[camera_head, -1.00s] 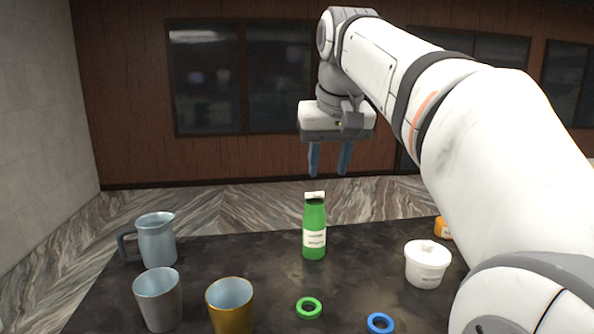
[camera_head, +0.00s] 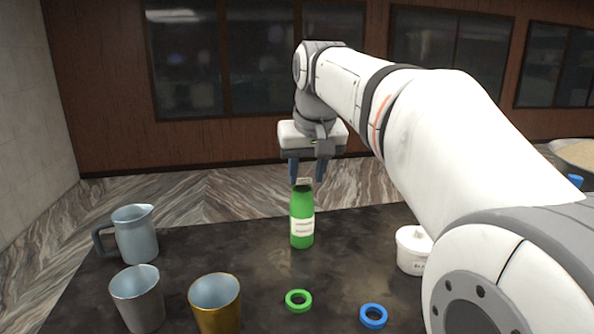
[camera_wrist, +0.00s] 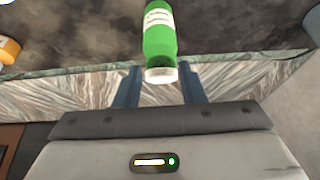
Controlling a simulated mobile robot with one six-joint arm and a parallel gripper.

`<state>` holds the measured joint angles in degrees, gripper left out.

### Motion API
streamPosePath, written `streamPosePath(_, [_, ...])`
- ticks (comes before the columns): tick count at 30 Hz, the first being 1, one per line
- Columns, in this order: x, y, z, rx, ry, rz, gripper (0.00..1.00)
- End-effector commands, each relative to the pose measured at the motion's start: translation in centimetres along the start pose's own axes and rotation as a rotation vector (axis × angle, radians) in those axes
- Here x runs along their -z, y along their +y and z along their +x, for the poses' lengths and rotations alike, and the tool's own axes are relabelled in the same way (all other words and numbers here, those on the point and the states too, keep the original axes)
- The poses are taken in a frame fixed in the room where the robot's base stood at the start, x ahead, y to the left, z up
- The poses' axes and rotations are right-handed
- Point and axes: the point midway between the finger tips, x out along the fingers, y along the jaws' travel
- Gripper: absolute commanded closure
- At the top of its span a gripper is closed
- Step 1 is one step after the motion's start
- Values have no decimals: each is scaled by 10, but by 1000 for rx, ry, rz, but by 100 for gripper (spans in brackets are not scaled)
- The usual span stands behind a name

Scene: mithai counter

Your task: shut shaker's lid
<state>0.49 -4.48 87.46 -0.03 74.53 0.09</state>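The shaker looks like the green bottle (camera_head: 302,222) with a white label, standing upright on the dark counter. A small pale lid (camera_head: 304,182) shows at its top; I cannot tell clearly how far open it is. In the wrist view the green bottle (camera_wrist: 160,38) comes in from the top edge, with its whitish top end (camera_wrist: 161,75) between my finger lines. My gripper (camera_head: 307,181) is open, pointing down, with its two blue fingers at about the height of the lid. The fingers appear on either side of the lid; contact is not visible.
A blue-grey jug (camera_head: 135,235), a grey cup (camera_head: 138,298) and a gold cup (camera_head: 216,305) stand at left. A green ring (camera_head: 298,300) and a blue ring (camera_head: 373,316) lie in front. A white pot (camera_head: 412,250) is partly behind my arm. An orange item (camera_wrist: 8,50) shows in the wrist view.

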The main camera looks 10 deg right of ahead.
Motion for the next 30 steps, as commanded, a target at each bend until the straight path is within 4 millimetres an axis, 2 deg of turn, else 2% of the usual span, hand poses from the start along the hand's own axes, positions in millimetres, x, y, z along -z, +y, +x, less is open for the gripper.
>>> streamPosePath(5, [0,0,0,0,0,-1,65])
streamPosePath(18, [0,-1,0,1,0,-2,100])
streamPosePath(30, [-8,-1,9,1,71,-2,100])
